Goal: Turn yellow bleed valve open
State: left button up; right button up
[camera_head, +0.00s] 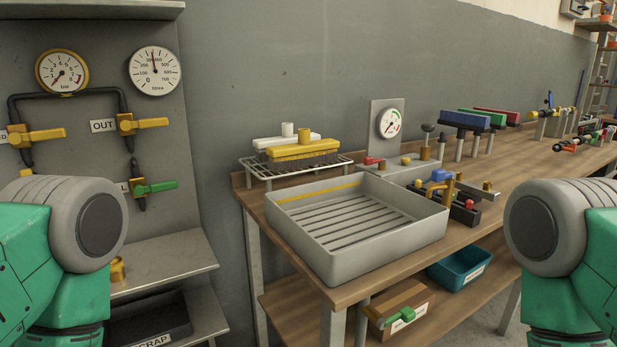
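On the grey panel at the left, a yellow valve (38,134) has its lever pointing right, roughly level. The label beside it is cut off by the picture edge; only its last letters, seemingly "ED", show. A second yellow valve (146,123), labelled "OUT", also has its lever level to the right. A green-handled valve (156,186) sits below it; its label is partly hidden. Neither of my grippers is in view. Only green and grey parts of my arms show at the lower left and lower right, apart from the valves.
Two gauges (62,72) (154,71) sit above the valves. A shelf (165,262) juts out below the panel. To the right, a wooden workbench (490,205) holds a grey tray (350,262), brushes on a rack (297,168) and fittings. Bare wall lies between panel and bench.

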aim_at(14, 138)
jog(key=u, duration=1.4)
